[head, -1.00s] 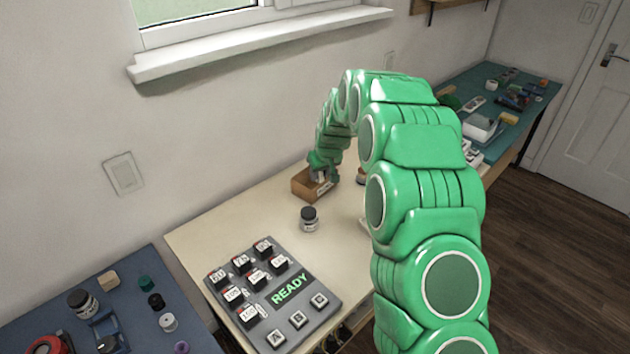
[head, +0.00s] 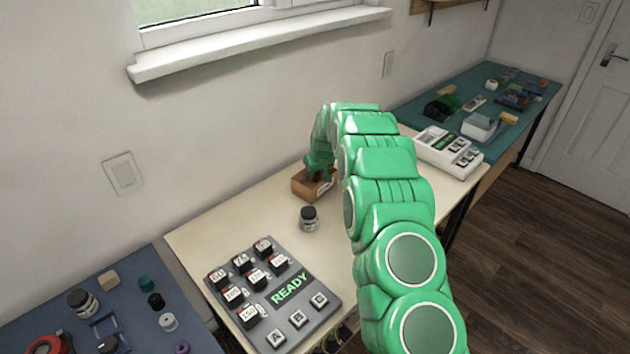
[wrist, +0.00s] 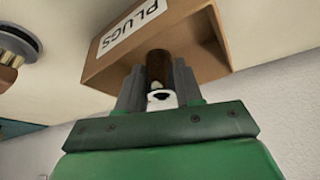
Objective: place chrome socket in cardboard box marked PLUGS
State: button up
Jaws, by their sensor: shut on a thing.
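The cardboard box (head: 303,188) stands on the cream table near the wall. In the wrist view its wall (wrist: 92,68) carries a label (wrist: 132,27) reading PLUGS, upside down. My gripper (head: 317,174) points down at the box opening. In the wrist view my gripper (wrist: 158,75) has its grey fingers reaching into the box, shut on a small shiny cylinder (wrist: 158,66), which looks like the chrome socket with brown reflections. A white part with a dark spot shows at its near end. Whether the socket touches the box floor cannot be told. In the head view my arm hides it.
A grey READY panel (head: 290,322) with buttons lies at the front. A white device (head: 432,155) is at the table's right end. Blue (head: 60,320) and teal (head: 405,113) work surfaces lie beyond either side.

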aim_at(315, 180)
jog(key=shift+w+f, duration=0.4)
jog(key=shift+f, duration=1.55)
jog(key=o, duration=1.1)
jog(key=shift+f, duration=0.15)
